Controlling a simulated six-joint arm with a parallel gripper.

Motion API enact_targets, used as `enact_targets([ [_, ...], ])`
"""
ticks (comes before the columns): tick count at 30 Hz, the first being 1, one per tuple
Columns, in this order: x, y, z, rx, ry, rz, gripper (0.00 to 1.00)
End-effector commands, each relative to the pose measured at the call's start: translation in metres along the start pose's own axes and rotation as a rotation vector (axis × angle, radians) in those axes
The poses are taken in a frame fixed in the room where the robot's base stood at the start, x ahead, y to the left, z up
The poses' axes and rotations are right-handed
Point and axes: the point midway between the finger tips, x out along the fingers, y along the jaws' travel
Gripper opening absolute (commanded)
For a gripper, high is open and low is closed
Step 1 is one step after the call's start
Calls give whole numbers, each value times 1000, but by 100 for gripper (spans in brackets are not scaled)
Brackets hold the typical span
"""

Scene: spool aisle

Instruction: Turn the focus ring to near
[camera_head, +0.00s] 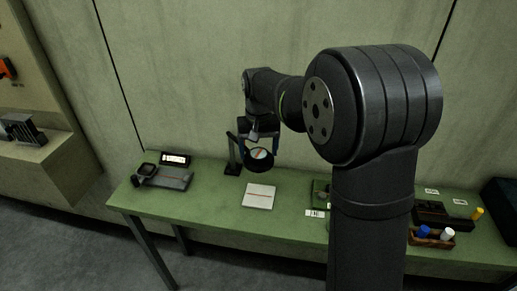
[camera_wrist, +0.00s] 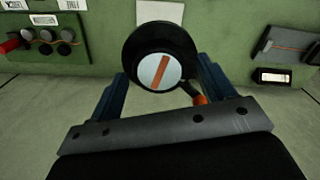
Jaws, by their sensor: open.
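The focus ring is the black round rim (camera_wrist: 135,62) around a pale disc (camera_wrist: 152,72) with an orange stripe. In the wrist view the stripe runs aslant, upper right to lower left. The ring also shows in the head view (camera_head: 261,166), above the green table beside a dark post (camera_head: 233,158). My gripper (camera_wrist: 162,70) is open, with one blue finger on each side of the ring. I cannot tell whether the fingers touch it. In the head view my gripper (camera_head: 260,148) reaches down over the ring. No near mark is readable.
A white plate with a red line (camera_head: 259,196) lies on the green table (camera_head: 215,205) in front of the ring. A grey device (camera_head: 173,180) and a small display (camera_head: 175,159) stand at left. A tray with coloured knobs (camera_head: 432,239) is at right. A wall is behind.

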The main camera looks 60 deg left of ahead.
Motion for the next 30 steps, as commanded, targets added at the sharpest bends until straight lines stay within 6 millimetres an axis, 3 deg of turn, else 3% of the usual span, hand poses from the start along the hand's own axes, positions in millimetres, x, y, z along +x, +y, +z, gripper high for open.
enact_targets([
  [1, 0, 0, 0, 0, 0, 0, 75],
  [8, 0, 0, 0, 0, 0, 0, 30],
  [20, 0, 0, 0, -67, -1, 0, 31],
  [30, 0, -1, 0, -326, -2, 1, 31],
])
